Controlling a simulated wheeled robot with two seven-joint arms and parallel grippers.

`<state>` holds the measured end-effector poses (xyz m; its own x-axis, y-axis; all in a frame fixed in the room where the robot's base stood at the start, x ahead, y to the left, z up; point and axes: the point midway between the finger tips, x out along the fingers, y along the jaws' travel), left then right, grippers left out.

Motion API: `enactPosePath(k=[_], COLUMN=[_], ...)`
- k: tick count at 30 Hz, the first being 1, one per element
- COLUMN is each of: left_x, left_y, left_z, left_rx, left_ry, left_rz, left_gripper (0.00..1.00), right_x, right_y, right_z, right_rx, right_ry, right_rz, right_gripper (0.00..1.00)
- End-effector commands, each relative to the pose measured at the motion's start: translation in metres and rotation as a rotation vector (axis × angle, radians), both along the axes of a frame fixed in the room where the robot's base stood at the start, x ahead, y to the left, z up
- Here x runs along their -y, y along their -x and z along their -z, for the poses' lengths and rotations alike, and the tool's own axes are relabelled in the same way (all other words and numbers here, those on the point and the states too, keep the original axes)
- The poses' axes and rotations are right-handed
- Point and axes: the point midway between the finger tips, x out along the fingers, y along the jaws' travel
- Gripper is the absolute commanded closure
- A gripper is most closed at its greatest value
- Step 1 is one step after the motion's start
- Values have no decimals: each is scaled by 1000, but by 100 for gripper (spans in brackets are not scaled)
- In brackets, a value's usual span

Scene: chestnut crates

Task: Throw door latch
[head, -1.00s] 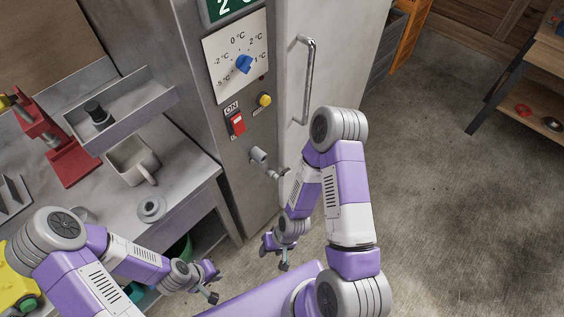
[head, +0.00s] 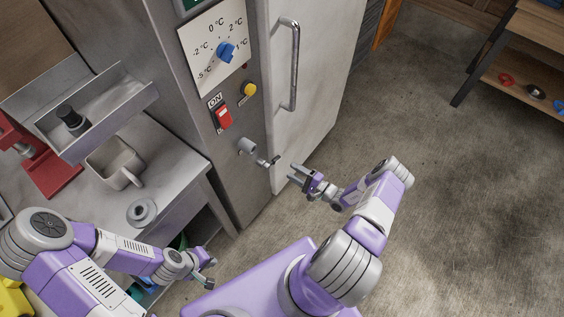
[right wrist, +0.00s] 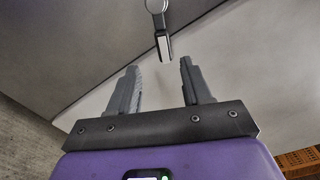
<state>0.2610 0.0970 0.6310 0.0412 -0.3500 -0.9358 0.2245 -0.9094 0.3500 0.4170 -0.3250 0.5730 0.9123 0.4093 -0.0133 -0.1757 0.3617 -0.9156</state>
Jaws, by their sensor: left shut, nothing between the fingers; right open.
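The door latch is a grey round knob (head: 247,146) with a short metal lever (head: 268,162), low on the cabinet front beside the door edge. The lever points right and slightly down toward the door. In the right wrist view the lever (right wrist: 163,46) hangs just beyond and between my fingertips, not gripped. My right gripper (head: 295,175) is open and empty, a short way right of the lever, in front of the door's lower corner; its fingers also show in the right wrist view (right wrist: 160,72). My left gripper (head: 210,272) is shut and empty, low beside the bench.
The pale door (head: 325,80) is shut and has a long vertical handle (head: 293,65). Above the latch are a red switch (head: 223,116), a yellow button (head: 249,89) and a blue dial (head: 226,51). A bench with a mug (head: 116,163) stands left.

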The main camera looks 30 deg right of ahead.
Motion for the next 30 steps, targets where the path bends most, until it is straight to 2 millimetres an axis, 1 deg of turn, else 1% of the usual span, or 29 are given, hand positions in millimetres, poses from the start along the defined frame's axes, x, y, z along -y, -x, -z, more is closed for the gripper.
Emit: enactPosePath(k=[1,3,5,12,15,19,27,29,30], left_x=[0,0,0,0,0,0,0,0,0], left_y=[0,0,0,0,0,0,0,0,0], left_z=[1,2,4,12,14,16,15,15,15], left_rx=[0,0,0,0,0,0,0,0,0], left_ry=[0,0,0,0,0,0,0,0,0], left_rz=[0,0,0,0,0,0,0,0,0], left_gripper=[100,100,100,100,100,100,100,100,100], right_x=[5,6,3,-13,-17,-21,-21,-21,-21], right_y=[-2,-8,-15,-51,-61,-68,-69,-69,-69], right_z=[0,0,0,0,0,-1,-1,-1,-1], right_rx=[14,22,24,21,20,19,18,18,18], right_ry=[5,8,8,8,7,7,7,7,7], right_rz=[22,33,33,29,29,28,29,29,29], right_gripper=[51,51,51,51,51,51,51,60,66])
